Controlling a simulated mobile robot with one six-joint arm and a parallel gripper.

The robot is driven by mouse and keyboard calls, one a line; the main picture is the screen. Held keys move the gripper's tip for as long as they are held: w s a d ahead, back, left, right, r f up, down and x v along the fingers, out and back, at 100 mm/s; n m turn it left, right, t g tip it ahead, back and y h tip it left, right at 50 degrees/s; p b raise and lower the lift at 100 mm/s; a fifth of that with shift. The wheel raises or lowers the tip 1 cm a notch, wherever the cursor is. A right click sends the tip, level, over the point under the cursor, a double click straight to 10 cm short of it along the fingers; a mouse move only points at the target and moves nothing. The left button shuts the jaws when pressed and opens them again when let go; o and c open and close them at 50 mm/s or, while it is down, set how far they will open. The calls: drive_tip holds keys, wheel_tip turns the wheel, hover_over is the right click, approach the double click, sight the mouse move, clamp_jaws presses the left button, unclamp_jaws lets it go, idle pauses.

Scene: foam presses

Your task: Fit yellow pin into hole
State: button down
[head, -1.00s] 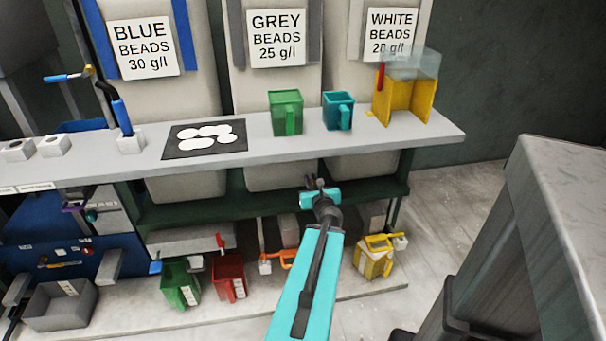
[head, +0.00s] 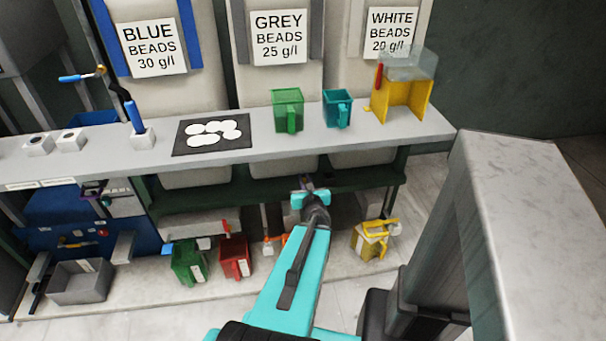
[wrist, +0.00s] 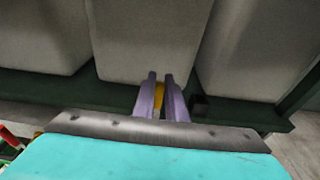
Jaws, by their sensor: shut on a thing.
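My gripper (head: 308,184), at the end of my turquoise arm, is in front of the green frame below the counter in the head view. In the wrist view its two purple fingers (wrist: 161,80) are shut on a small yellow piece, the yellow pin (wrist: 159,96). Most of the pin is hidden between the fingers, and it cannot be made out in the head view. I cannot tell which hole is meant; two pale blocks with dark round openings (head: 38,143) stand at the left of the counter.
The counter (head: 270,145) carries a green jug (head: 288,112), a teal jug (head: 338,108) and a yellow stand (head: 403,98). Green, red and yellow jugs stand low beneath it. A blue press panel (head: 65,215) is at left. A large grey block (head: 505,230) stands close at right.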

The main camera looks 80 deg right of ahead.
drive_tip(key=shift+a+r+p, duration=0.1)
drive_tip(key=shift+a+p, duration=0.2)
drive_tip(key=shift+p, duration=0.1)
drive_tip(key=shift+s, duration=0.1)
idle(0.4)
drive_tip(key=shift+s, duration=0.15)
